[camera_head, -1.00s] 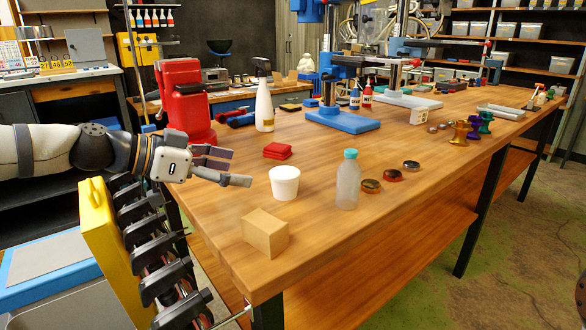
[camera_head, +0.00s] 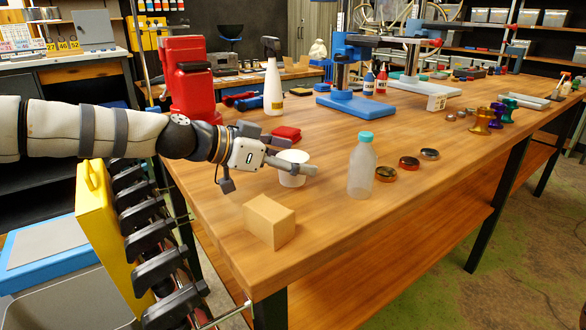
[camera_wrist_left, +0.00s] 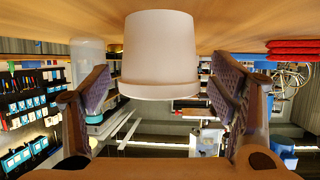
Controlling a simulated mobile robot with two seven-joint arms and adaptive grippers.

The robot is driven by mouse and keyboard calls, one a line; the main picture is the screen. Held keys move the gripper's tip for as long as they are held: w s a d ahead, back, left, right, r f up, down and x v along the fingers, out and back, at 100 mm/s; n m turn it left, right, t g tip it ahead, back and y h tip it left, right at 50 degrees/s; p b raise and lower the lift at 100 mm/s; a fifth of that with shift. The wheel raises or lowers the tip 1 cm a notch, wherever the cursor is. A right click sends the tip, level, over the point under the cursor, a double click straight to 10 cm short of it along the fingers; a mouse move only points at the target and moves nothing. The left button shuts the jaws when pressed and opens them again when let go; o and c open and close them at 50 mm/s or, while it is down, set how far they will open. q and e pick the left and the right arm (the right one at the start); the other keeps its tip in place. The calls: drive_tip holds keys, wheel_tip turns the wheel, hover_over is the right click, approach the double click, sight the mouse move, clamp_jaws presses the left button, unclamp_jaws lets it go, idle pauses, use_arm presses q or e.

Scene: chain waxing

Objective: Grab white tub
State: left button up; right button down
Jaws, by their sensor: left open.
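The white tub (camera_head: 291,176) stands upright on the wooden table, near its left part. My left gripper (camera_head: 268,168) is right at the tub in the head view, and one finger covers part of it. In the left wrist view the white tub (camera_wrist_left: 160,50) shows upside down between the two open fingers of the left gripper (camera_wrist_left: 160,100). A gap shows on each side of the tub, so the fingers do not appear to press on it. My right gripper is not in view.
A cardboard box (camera_head: 269,222) stands in front of the tub, and red cloths (camera_head: 286,133) lie behind it. A frosted bottle (camera_head: 361,168) stands to the right, beside several small round tins (camera_head: 409,163). A red machine (camera_head: 190,88) stands at the back left.

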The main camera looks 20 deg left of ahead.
use_arm(q)
drive_tip(key=c, duration=1.1)
drive_tip(key=shift+o, duration=0.2)
drive_tip(key=shift+r, duration=0.1)
